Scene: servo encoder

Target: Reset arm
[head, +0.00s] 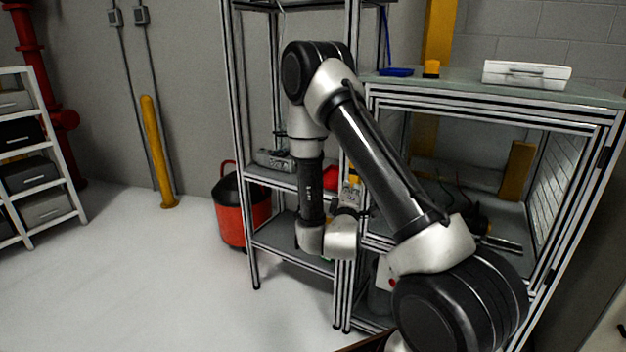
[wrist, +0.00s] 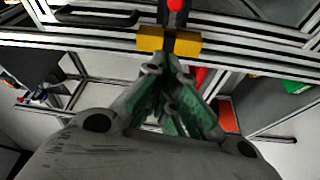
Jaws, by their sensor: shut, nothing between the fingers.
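My arm shows in the head view, bent at a high elbow, with its forearm hanging down in front of the metal frame shelf. My gripper (wrist: 170,70) points away from the camera in the wrist view. Its grey fingers with green inner sides come together at the tips, shut and empty. A yellow block (wrist: 150,39) with a red knob (wrist: 176,5) appears just beyond the fingertips. I cannot tell whether they touch it. In the head view the gripper is small and hard to make out beside the wrist, against the frame.
A metal-framed workbench (head: 590,100) stands at the right, with a white case (head: 526,75) and a blue tray (head: 396,72) on top. The frame shelf (head: 240,130) stands close behind my forearm. A red bucket (head: 232,220) is on the floor. The left floor is open.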

